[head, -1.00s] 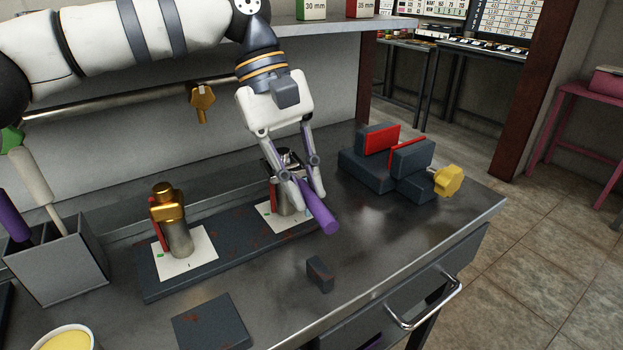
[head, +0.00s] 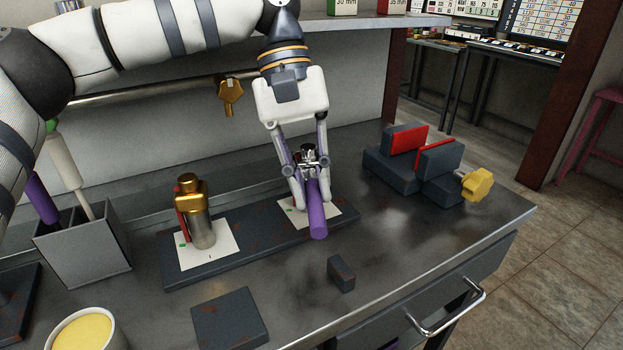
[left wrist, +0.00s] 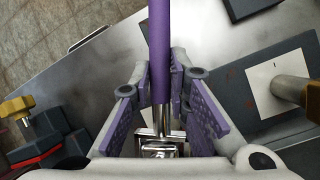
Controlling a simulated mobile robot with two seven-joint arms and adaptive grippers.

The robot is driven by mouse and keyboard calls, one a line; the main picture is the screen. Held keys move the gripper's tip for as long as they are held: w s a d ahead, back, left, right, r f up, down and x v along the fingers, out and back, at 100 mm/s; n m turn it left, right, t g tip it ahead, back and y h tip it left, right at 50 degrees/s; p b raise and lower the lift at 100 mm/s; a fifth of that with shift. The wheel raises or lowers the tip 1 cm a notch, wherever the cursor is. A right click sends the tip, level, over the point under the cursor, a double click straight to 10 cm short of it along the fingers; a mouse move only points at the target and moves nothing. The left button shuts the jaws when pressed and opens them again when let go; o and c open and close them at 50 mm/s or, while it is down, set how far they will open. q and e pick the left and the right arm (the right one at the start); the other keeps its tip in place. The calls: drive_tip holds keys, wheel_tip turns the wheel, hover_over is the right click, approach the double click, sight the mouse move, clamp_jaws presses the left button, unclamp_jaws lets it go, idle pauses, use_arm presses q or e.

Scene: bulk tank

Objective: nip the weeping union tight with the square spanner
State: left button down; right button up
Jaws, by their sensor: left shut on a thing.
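My left gripper (head: 311,198) is shut on the spanner with the purple handle (head: 317,218), at the right end of the dark base plate. The handle points toward the front of the bench. In the left wrist view the purple handle (left wrist: 160,45) runs up between the fingers, with a bright square metal head (left wrist: 160,149) at its lower end. A silver fitting stands on the right white card (head: 338,209), mostly hidden by the gripper; I cannot tell how the head sits on it. A gold-topped fitting (head: 200,222) with a red lever stands on the left card. My right gripper is not in view.
A grey holder (head: 85,250) with handled tools and a yellow-filled tub (head: 84,333) stand at left. A flat dark block (head: 229,319) and a small block (head: 341,274) lie in front. Dark blocks with red faces and a yellow knob (head: 477,185) stand at right.

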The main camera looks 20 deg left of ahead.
use_arm(q)
drive_tip(key=shift+d+r, duration=0.2)
drive_tip(key=shift+r+p, duration=0.5)
drive_tip(key=shift+r, duration=0.8)
drive_tip(key=shift+r+p, duration=0.3)
drive_tip(key=shift+r, duration=1.8)
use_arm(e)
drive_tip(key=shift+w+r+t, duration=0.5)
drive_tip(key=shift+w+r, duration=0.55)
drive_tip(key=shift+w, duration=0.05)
use_arm(q)
drive_tip(key=shift+w+n, duration=0.1)
drive_tip(key=shift+n, duration=0.2)
